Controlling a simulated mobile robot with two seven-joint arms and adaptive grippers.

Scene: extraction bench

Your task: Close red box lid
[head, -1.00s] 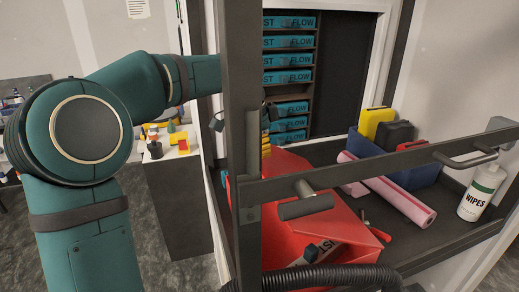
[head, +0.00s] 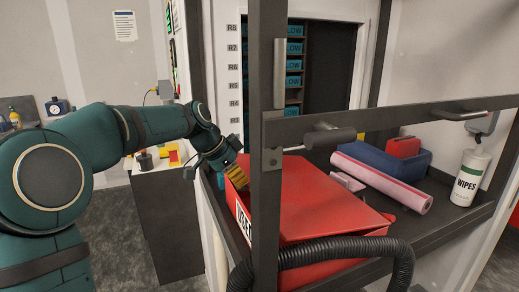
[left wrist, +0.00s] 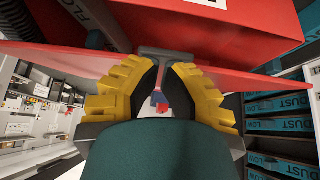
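The red box (head: 330,205) stands on the bench behind the dark frame bars. Its broad red top shows, with a white lettered label on its left side; a bar hides part of it, and I cannot tell whether the lid lies fully flat. My left gripper (head: 236,176), with yellow fingers, is at the box's far left edge. In the left wrist view the yellow fingers (left wrist: 161,72) are near each other at a red panel edge, with a dark T-shaped piece between their tips. I cannot tell whether they grip it. My right gripper is out of view.
A dark upright post (head: 267,120) and crossbar (head: 415,139) stand before the box. A black corrugated hose (head: 345,248) curves along the front. A pink roll (head: 382,183), a blue bin (head: 385,162) and a wipes bottle (head: 469,178) are to the right.

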